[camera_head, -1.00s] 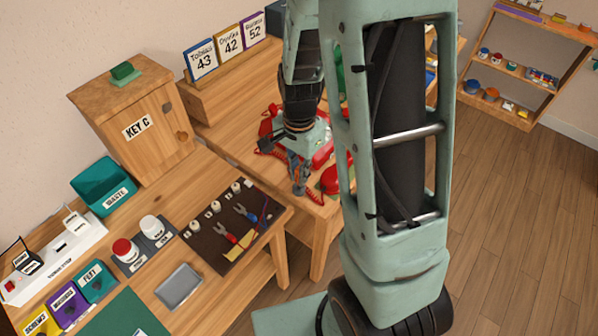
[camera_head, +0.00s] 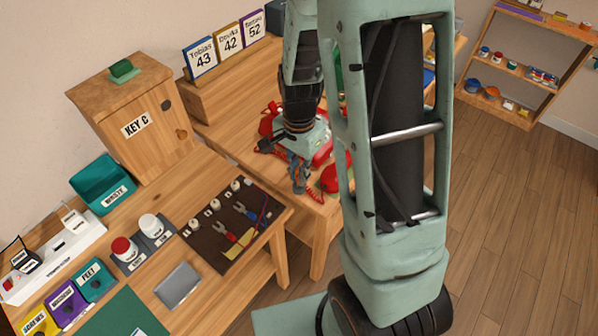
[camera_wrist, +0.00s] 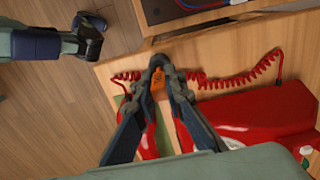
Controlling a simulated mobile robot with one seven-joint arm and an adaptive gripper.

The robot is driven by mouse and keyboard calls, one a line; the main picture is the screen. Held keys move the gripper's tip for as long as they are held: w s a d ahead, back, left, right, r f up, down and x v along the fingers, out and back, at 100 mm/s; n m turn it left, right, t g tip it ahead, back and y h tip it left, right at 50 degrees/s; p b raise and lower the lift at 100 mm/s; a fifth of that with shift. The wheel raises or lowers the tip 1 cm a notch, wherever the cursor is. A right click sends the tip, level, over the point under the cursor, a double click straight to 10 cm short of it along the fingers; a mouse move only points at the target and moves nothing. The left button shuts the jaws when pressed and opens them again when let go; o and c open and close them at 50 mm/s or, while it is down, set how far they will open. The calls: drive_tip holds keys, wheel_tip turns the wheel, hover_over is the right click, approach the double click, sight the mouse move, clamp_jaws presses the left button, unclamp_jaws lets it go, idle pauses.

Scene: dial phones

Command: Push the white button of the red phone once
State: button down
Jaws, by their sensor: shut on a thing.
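The red phone (camera_head: 322,157) is on the table behind my gripper (camera_head: 299,187), largely covered by my arm in the head view. In the wrist view, its glossy red body (camera_wrist: 252,112) lies right of my gripper (camera_wrist: 158,68), and a coiled red cord (camera_wrist: 236,80) runs along the table edge. My fingertips are closed together around a small orange thing (camera_wrist: 157,88), above the table near its edge. A small white spot (camera_wrist: 306,149) shows at the right edge of the wrist view; I cannot tell whether it is the white button.
A wooden key cabinet (camera_head: 135,110), a teal waste bin (camera_head: 102,184) and a dark tool mat (camera_head: 218,246) stand on the left table. Numbered name cards (camera_head: 229,41) stand at the back. Open floor (camera_head: 500,210) lies to the right.

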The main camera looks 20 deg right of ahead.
drive_tip(key=shift+f+b, duration=0.65)
drive_tip(key=shift+f, duration=0.3)
drive_tip(key=shift+r, duration=0.1)
drive_tip(key=c, duration=1.9)
unclamp_jaws()
wheel_tip(320, 180, up, 12)
drive_tip(key=shift+r, duration=0.1)
